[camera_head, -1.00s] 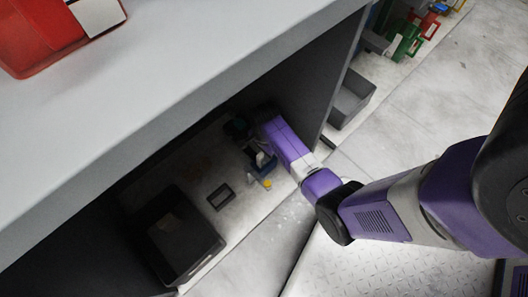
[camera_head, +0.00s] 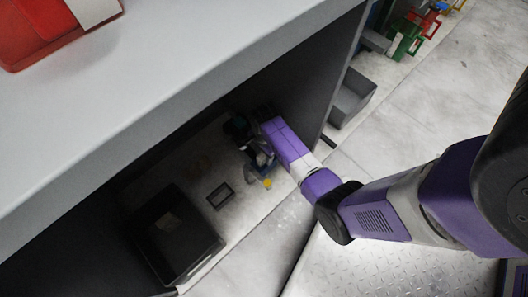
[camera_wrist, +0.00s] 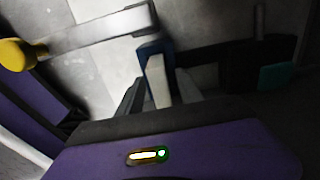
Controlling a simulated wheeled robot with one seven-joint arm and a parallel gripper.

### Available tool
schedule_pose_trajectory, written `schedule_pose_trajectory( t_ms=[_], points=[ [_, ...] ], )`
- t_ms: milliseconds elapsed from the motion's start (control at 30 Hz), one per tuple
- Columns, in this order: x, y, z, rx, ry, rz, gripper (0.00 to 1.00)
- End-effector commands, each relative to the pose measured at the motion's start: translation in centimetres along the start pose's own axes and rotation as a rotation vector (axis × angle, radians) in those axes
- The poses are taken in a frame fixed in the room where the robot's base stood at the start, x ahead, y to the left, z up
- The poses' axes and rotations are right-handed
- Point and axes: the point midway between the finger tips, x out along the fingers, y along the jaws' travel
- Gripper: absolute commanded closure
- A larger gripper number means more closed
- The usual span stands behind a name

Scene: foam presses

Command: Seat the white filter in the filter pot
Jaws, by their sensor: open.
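My gripper (camera_wrist: 160,90) is open, reaching into a dark cubby under the counter. In the wrist view its grey fingers stand apart on either side of a small white piece (camera_wrist: 157,77), perhaps the white filter. A dark blue part (camera_wrist: 154,48) stands right beside this white piece, perhaps the filter pot. I cannot tell whether the white piece sits inside it or touches a finger. In the head view a small blue part (camera_head: 263,148) shows beside my gripper, largely hidden by it and too small to make out.
A lever with a yellow knob (camera_wrist: 14,55) extends beside the blue part. A teal block (camera_wrist: 274,77) lies to the right. A black bin (camera_head: 178,238) and small dark frame (camera_head: 220,196) stand on the cubby floor. The counter (camera_head: 190,85) overhangs; a grey bin (camera_head: 352,98) stands outside.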

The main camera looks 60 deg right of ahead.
Motion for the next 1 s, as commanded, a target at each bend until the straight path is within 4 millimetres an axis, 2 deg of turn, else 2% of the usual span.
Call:
schedule_pose_trajectory(
  t_ms=[400, 600, 833, 1000],
  points=[
    [-8.2, 0.0, 0.0, 0.000, 0.000, -0.002, 0.57],
    [-11.0, 0.0, 0.0, 0.000, 0.000, -0.002, 0.57],
    [-11.9, 0.0, 0.0, 0.000, 0.000, -0.001, 0.57],
    [-11.2, 1.0, 0.1, -0.056, 0.020, -0.032, 0.57]
  ],
)
